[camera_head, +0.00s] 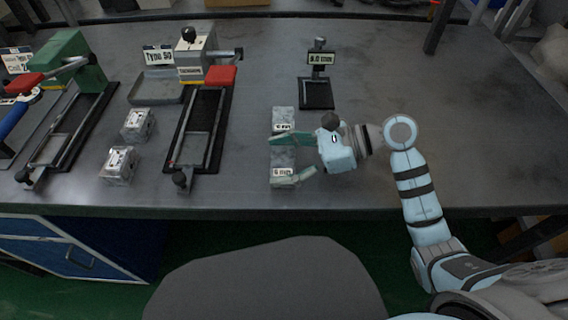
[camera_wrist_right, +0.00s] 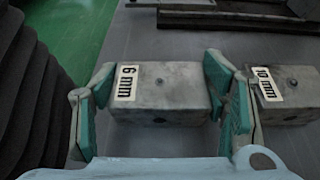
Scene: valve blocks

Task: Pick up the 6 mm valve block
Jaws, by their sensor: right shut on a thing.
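The 6 mm valve block (camera_head: 283,160) is a grey metal block with a white "6 mm" label, near the front edge of the table. It also shows in the right wrist view (camera_wrist_right: 172,88), with the label at its left end. My right gripper (camera_head: 288,160) is shut on it, with one green-padded finger at each end; in the wrist view, the fingers (camera_wrist_right: 160,105) flank the block. I cannot tell whether the block is clear of the table. My left gripper is not in view.
The 10 mm block (camera_head: 283,114) stands just behind, close to one finger; it also shows in the wrist view (camera_wrist_right: 290,112). Two metal blocks (camera_head: 138,124) and black-railed vises (camera_head: 202,130) are left. The table's right side is clear.

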